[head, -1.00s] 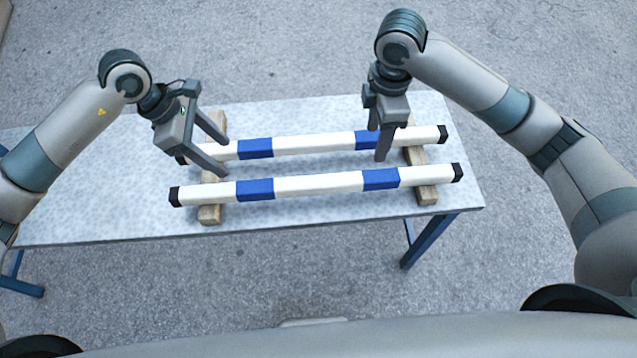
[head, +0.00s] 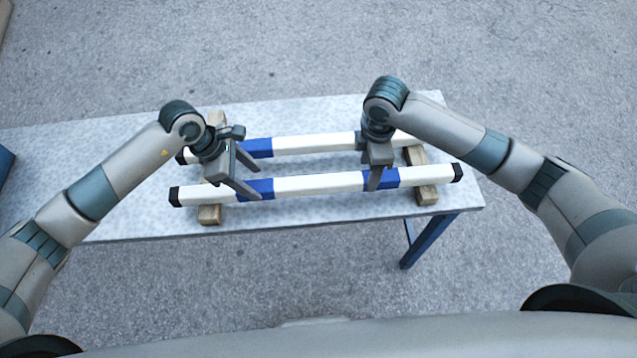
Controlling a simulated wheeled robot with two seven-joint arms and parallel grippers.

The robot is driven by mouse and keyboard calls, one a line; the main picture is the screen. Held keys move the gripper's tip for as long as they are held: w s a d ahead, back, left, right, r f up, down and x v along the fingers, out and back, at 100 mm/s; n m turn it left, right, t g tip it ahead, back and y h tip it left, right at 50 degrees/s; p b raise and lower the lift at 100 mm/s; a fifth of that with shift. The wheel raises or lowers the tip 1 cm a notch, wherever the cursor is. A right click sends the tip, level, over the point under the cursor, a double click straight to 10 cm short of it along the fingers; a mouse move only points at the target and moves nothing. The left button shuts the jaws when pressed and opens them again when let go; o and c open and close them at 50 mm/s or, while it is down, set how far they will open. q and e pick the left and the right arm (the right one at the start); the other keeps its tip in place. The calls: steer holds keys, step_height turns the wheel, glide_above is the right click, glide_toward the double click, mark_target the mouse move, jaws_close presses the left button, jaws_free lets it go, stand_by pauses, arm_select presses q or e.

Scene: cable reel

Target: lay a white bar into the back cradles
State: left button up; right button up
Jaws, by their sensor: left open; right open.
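Two long white bars with blue bands and black ends lie parallel across the wooden cradles. The back white bar (head: 315,143) lies across the rear part of the cradles. The front white bar (head: 320,184) lies across their front part. The left wooden cradle (head: 210,215) and right wooden cradle (head: 427,195) show beside the bars. My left gripper (head: 255,183) is open at the front bar's left blue band. My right gripper (head: 376,182) is open at its right blue band, one finger largely hidden. I cannot tell whether the fingers touch the bar.
The speckled pale table (head: 130,200) is clear to the left of the bars. Its front edge runs just in front of the cradles. A blue table leg (head: 428,240) shows at the right. A dark blue object (head: 5,168) is cut off at the left edge.

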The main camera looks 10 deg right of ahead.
mark_target(260, 186)
arm_select(q)
steer(key=shift+x, duration=2.05)
arm_select(e)
steer(key=shift+f, duration=2)
arm_select(q)
jaws_close()
arm_select(e)
jaws_close()
arm_select(q)
steer(key=shift+r, duration=0.1)
